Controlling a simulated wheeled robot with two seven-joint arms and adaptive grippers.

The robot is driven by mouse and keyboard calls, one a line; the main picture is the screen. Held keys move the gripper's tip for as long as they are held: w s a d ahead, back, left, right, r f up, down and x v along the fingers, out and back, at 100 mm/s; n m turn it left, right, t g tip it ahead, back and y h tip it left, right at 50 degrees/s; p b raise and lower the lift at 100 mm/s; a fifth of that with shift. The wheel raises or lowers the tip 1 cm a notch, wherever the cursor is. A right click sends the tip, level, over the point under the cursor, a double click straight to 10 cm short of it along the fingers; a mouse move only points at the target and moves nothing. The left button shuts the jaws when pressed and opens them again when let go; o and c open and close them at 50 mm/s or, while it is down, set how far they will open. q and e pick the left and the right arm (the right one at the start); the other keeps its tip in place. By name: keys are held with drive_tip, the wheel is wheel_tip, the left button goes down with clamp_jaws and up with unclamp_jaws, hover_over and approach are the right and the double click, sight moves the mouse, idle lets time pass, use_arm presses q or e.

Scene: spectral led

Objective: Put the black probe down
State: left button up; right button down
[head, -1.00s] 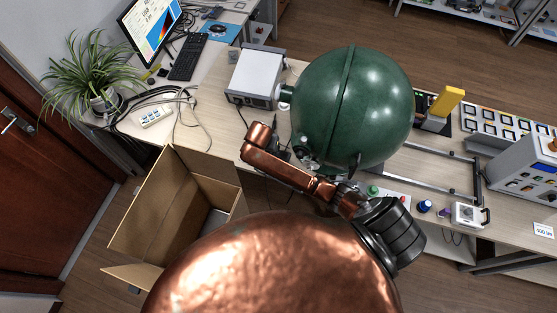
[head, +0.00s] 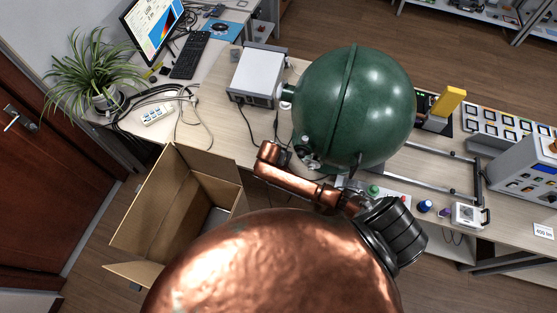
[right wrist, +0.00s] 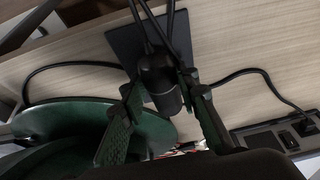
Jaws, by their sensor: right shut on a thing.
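The black probe (right wrist: 160,75) is a dark cylinder with cables. It shows in the right wrist view between the two green-padded fingers of my right gripper (right wrist: 165,112), which is shut on it. A flat black square pad (right wrist: 122,45) lies on the wooden bench top behind the probe. I cannot tell whether the probe touches the pad. In the head view my copper arm link and the green sphere (head: 355,105) stand around that spot, and the probe and my right gripper cannot be made out clearly. My left gripper is not in view.
The green sphere (right wrist: 90,120) is close on the left in the right wrist view. Black cables cross the bench (right wrist: 260,50). A grey instrument box (head: 255,78) stands left of the sphere, and an open cardboard box (head: 150,205) stands in front of the bench.

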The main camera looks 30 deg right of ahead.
drive_tip(key=c, duration=1.5)
unclamp_jaws()
drive_tip(key=shift+f, duration=0.1)
drive_tip(key=v, duration=1.2)
